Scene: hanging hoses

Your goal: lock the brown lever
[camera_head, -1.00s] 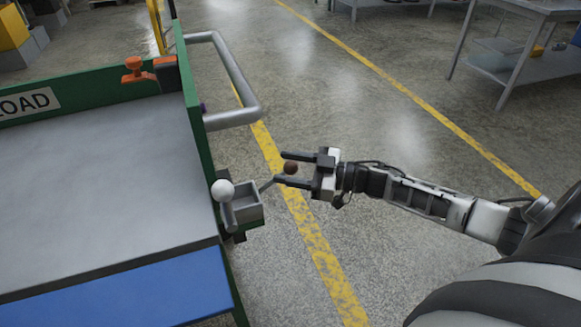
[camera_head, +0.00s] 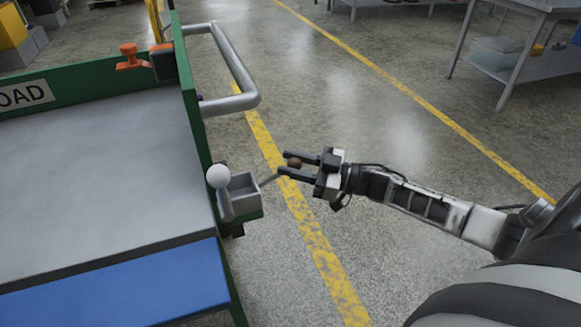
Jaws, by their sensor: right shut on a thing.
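The brown lever's round knob (camera_head: 294,162) is between the fingers of my right gripper (camera_head: 283,163), which is shut on it. A thin rod (camera_head: 269,180) runs from the knob down left to a grey box-shaped bracket (camera_head: 243,194) on the cart's right side. The lever points out to the right, away from the cart. A white ball knob (camera_head: 218,176) on a short grey stem stands at the left of the bracket, free of any gripper. My left gripper is not in view.
The green-walled cart (camera_head: 191,110) with a grey bed (camera_head: 100,185) fills the left. Its metal handle (camera_head: 236,75) sticks out behind the bracket. An orange part (camera_head: 129,57) sits on the back wall. Open floor with yellow lines lies right; a metal table (camera_head: 515,50) stands far right.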

